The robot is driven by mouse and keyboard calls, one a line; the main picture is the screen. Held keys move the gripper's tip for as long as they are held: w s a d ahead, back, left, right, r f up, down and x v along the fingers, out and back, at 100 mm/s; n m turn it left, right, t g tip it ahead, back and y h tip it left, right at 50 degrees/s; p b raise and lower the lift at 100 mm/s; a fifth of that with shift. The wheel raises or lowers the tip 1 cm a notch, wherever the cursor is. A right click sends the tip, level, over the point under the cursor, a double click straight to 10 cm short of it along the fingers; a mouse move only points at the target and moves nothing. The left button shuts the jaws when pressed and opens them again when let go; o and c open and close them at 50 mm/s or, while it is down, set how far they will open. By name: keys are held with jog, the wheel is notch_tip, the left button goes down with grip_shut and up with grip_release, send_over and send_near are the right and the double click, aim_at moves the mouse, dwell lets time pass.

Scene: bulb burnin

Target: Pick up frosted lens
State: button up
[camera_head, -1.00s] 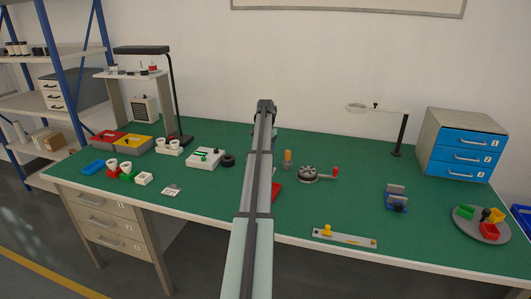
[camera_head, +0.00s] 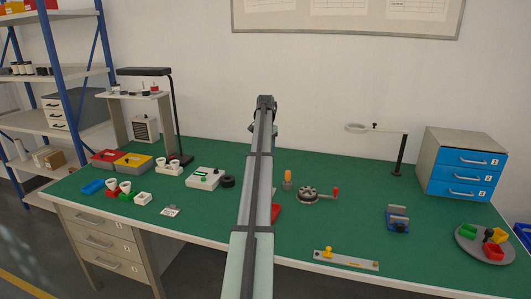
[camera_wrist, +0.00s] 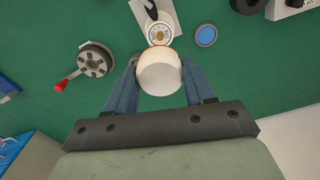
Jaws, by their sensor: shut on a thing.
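The frosted lens (camera_wrist: 159,73) is a white, rounded, cup-like piece in the wrist view. My gripper (camera_wrist: 158,84) is shut on it, with one blue-grey finger on each side. In the head view my arm hides the lens and the fingertips.
A grey dial with a red-knobbed crank (camera_wrist: 95,61) and a blue disc (camera_wrist: 206,36) lie nearby. In the head view, a blue-drawer cabinet (camera_head: 464,170) stands right, a magnifier stand (camera_head: 400,155) behind, and a black lamp (camera_head: 176,110) left. Green mat around the blue clamp is clear.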

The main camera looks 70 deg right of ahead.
jog(key=shift+r, duration=1.45)
